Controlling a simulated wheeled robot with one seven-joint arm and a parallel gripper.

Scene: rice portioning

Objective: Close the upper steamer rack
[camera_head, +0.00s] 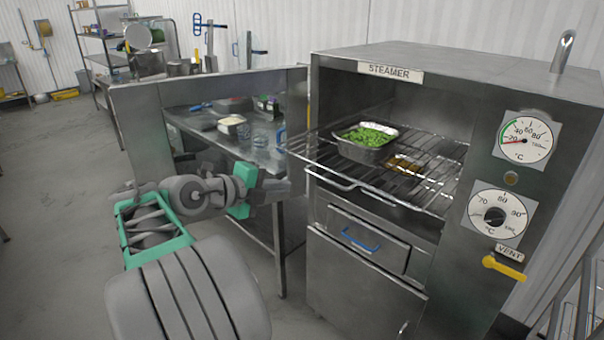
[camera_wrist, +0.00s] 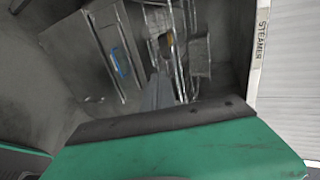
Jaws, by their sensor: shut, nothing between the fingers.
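The upper steamer rack (camera_head: 435,169) is a wire shelf inside the steamer (camera_head: 450,60), and its front part sticks out past the opening. A metal pan with green vegetables (camera_head: 367,140) stands on it. My gripper (camera_head: 284,188) is at the left of the rack's front bar, at about its height or a little lower; I cannot tell whether they touch. It is shut and empty. In the wrist view my gripper's fingers (camera_wrist: 160,92) point toward the rack's wires (camera_wrist: 183,50), seen from the side and rotated. The far end of the rack is in shadow.
The steamer's door (camera_head: 140,130) stands open to the left. Behind it a metal table (camera_head: 262,158) holds a white-filled container (camera_head: 232,121) and other items. Below the rack is a drawer with a blue handle (camera_head: 361,240). The floor at left is free.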

